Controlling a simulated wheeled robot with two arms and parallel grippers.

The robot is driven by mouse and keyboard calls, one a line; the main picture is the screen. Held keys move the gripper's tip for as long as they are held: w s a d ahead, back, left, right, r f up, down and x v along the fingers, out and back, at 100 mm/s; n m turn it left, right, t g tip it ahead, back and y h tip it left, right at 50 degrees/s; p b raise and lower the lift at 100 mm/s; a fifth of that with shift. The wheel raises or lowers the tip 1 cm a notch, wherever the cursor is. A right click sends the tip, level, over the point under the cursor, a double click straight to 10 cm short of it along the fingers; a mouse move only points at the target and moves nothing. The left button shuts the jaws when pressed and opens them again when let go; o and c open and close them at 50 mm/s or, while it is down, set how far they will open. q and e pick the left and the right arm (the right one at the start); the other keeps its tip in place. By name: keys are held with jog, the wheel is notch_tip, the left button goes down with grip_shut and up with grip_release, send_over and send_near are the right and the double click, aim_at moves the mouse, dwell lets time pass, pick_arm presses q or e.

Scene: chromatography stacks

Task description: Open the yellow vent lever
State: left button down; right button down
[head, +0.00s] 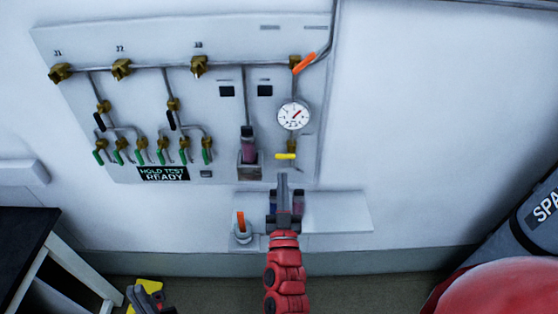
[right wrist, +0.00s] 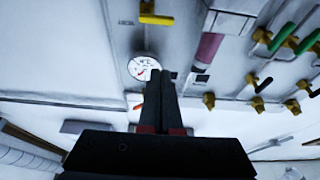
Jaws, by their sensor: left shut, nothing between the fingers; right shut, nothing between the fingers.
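The yellow vent lever (head: 286,156) lies level on the wall panel, below the round white gauge (head: 293,115). The lever also shows at the top of the right wrist view (right wrist: 157,19). My right gripper (head: 283,178) is shut and empty, with its fingertips just below the lever in the head view. In the right wrist view the fingertips (right wrist: 161,75) overlap the gauge's edge, and the lever stands apart from them. My left gripper (head: 138,297) is low at the bottom left of the head view, shut and far from the lever.
An orange lever (head: 304,63) is above the gauge, and a purple column (head: 248,143) is left of the yellow lever. Several green-handled valves (head: 160,156) are further left. A shelf (head: 335,212) juts out below the panel. A dark table (head: 22,238) stands at left.

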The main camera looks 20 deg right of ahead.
jog(key=shift+d, duration=0.1)
notch_tip(320, 180, up, 4)
jog(key=p, duration=0.4)
send_over(285, 156)
jog(key=s+a, duration=0.1)
jog(key=s, duration=0.1)
jog(key=shift+w+a+f+p, duration=0.1)
jog(key=shift+f+p, duration=0.25)
jog(key=shift+f, duration=0.85)
jog(key=shift+w+a+f+p, duration=0.1)
jog(key=shift+f+p, duration=0.2)
jog(key=shift+f, duration=0.85)
